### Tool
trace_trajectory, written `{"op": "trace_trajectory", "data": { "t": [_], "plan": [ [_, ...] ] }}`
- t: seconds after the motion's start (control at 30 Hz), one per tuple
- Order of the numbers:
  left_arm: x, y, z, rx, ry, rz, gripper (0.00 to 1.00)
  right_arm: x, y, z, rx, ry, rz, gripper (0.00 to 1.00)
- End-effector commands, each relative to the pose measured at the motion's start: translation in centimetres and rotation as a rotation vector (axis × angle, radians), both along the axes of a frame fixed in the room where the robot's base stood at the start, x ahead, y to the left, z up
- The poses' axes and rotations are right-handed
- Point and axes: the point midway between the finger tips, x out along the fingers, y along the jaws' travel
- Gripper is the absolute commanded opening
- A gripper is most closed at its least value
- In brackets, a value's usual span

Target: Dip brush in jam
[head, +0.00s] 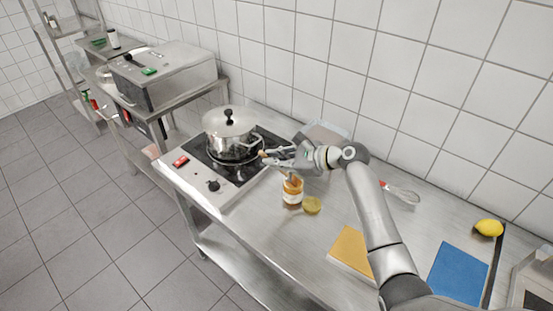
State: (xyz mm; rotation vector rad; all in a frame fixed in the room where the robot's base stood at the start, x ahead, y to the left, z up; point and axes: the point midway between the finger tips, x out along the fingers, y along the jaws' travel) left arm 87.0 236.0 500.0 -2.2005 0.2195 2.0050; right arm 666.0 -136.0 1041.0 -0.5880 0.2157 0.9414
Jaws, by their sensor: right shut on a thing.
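The jam jar (292,198), amber with a pale label, stands upright on the steel table, to the right of the hob. A yellowish round lid (311,205) lies beside it. My right gripper (280,158) is above and slightly left of the jar and is shut on the brush. A small brownish end of the brush (263,153) shows at the fingers' left side. The rest of the brush is mostly hidden, and I cannot tell whether its bristles are in the jar. My left gripper is out of view.
A lidded steel pot (229,130) stands on the hob (205,184) close left of the gripper. A clear container (325,132) is behind it.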

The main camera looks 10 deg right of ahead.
Motion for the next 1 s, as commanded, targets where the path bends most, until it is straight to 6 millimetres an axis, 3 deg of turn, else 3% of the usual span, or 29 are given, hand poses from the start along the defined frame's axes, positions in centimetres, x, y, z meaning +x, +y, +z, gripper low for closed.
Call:
{"op": "trace_trajectory", "data": {
  "t": [1.0],
  "plan": [
    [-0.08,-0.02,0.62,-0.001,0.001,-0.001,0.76,-0.13,0.08,-0.36,0.0,0.006,0.002,0.0]
  ]
}}
